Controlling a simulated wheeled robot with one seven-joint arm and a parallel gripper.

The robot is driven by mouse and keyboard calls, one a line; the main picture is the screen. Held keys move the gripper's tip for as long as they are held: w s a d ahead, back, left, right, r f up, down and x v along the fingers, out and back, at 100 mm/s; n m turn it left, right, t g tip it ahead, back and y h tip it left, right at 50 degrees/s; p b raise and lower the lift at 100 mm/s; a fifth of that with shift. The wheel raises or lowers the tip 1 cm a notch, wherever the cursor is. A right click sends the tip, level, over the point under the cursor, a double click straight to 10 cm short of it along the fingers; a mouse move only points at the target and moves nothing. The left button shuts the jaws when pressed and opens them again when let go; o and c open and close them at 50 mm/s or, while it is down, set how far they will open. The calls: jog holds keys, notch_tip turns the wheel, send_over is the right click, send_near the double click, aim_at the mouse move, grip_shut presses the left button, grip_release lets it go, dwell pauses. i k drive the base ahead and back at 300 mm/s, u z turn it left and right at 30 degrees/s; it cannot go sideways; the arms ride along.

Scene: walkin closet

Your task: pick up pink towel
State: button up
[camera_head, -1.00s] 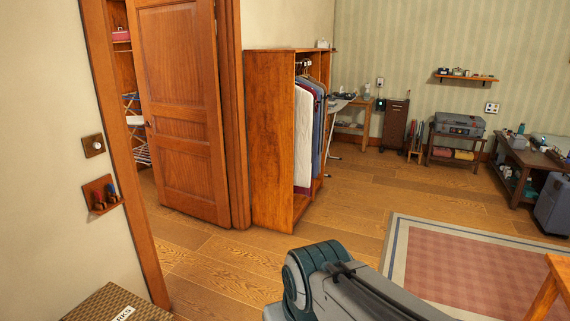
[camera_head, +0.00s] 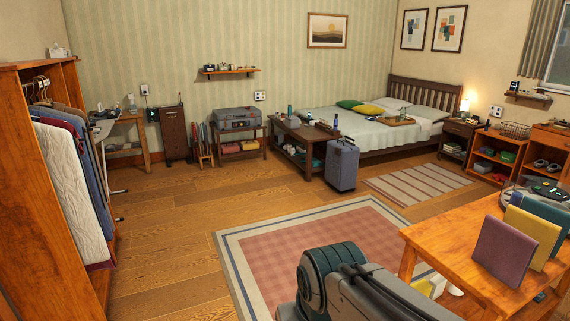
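I cannot clearly make out a pink towel in this view. Small reddish and yellowish folded items (camera_head: 240,147) lie on the lower shelf of a low stand at the back wall, too small to tell what they are. My gripper is out of view. Only a grey and teal link of my arm shows at the bottom centre.
An open wardrobe (camera_head: 25,170) with hanging clothes stands at left. A wooden table (camera_head: 455,245) with upright books is at right. A suitcase (camera_head: 342,166) stands by the bed (camera_head: 365,127). The wooden floor (camera_head: 165,245) and checked rug (camera_head: 300,245) between are clear.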

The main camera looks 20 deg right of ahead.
aim_at(507, 252)
jog(key=z, duration=1)
jog(key=i, duration=1.15)
jog(key=z, duration=1)
jog(key=i, duration=1)
jog(key=z, duration=0.2)
